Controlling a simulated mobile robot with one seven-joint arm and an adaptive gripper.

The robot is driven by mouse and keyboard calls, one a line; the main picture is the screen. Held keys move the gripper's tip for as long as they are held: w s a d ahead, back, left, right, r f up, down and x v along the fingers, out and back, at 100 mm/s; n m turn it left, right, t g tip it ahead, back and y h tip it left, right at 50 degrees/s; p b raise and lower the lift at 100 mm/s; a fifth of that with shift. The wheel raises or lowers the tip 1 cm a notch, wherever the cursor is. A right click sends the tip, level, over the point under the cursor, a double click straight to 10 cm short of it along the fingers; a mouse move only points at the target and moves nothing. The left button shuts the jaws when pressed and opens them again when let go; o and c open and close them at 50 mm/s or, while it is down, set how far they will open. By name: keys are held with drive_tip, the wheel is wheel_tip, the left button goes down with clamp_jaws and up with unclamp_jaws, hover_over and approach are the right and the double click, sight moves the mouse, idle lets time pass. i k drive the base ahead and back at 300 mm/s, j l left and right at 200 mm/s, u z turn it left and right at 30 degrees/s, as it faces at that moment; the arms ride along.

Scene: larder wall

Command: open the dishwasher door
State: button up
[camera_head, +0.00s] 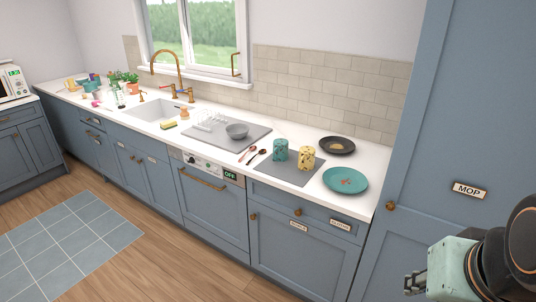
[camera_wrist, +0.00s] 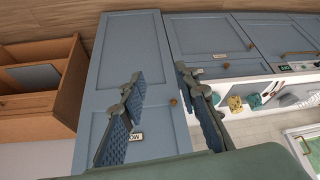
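The dishwasher door (camera_head: 212,212) is a blue front in the row of base cabinets, and it looks shut and upright. A brass bar handle (camera_head: 202,180) runs across its top. Above it is a light control panel (camera_head: 205,167) with knobs and a display reading OFF. In the wrist view the dishwasher door (camera_wrist: 297,33) is at the right edge, partly cut off, with its handle (camera_wrist: 298,53) showing. My gripper (camera_head: 413,283) is at the lower right, well apart from the dishwasher. In the wrist view my gripper (camera_wrist: 160,78) has its fingers spread with nothing between them.
A tall blue cupboard (camera_head: 440,110) labelled MOP stands right of the counter, near my arm. Wooden floor (camera_head: 185,265) before the dishwasher is clear.

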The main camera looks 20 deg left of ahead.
sight(219, 205)
drive_tip(key=u, duration=1.25)
drive_tip(key=i+j+u, duration=0.15)
drive_tip(key=i+j, duration=0.25)
drive_tip(key=i, duration=0.15)
drive_tip(key=i+j, duration=0.2)
drive_tip(key=i, duration=0.2)
drive_tip(key=i+z, duration=0.05)
